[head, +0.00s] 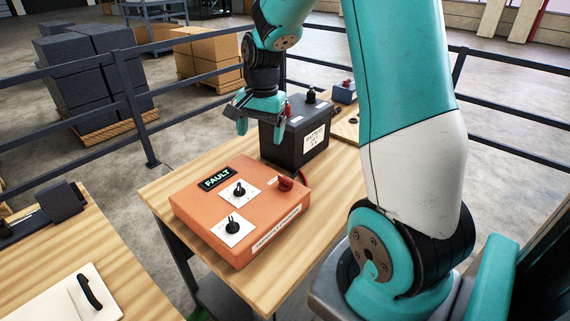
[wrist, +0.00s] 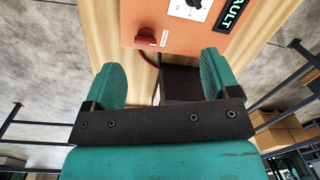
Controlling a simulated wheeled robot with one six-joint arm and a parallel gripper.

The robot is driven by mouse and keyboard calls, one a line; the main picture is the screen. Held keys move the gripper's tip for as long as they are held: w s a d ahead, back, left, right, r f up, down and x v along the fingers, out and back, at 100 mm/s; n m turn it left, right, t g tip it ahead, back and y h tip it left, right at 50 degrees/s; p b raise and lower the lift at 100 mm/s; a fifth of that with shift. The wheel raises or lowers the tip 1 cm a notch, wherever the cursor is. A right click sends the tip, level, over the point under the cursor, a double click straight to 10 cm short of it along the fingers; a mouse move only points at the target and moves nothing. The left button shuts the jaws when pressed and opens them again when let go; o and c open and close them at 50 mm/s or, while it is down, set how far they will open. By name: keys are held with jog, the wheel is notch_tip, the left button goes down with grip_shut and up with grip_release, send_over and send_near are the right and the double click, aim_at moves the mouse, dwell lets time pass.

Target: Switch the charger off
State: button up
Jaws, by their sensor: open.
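The orange charger (head: 240,215) lies on the wooden trolley top, with a dark display (head: 216,178) reading FAULT in green. Two black rotary knobs on white plates sit on its top, one near the middle (head: 239,189) and one nearer the front (head: 233,226). A red knob or plug (head: 285,183) is at its right side. My gripper (head: 256,118) is open and empty, above and behind the charger, close to the black battery. In the wrist view, the gripper's fingers (wrist: 160,82) are apart, and the charger (wrist: 180,25) shows beyond them with its red part (wrist: 146,38).
The black battery (head: 290,148) with red and black terminals stands behind the charger. A small dark blue box (head: 344,93) is farther back. Dark railings (head: 135,110) surround the bench.

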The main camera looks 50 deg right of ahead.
aim_at(285, 178)
jog(key=d+f+m, duration=0.2)
jog(key=d+m, duration=0.2)
jog(key=d, duration=0.4)
jog(key=shift+g+h, duration=0.3)
notch_tip(285, 178, down, 17)
jog(key=p, duration=0.5)
jog(key=shift+s+d, duration=0.1)
jog(key=shift+d, duration=0.05)
jog(key=shift+c, duration=0.2)
jog(key=c, duration=0.9)
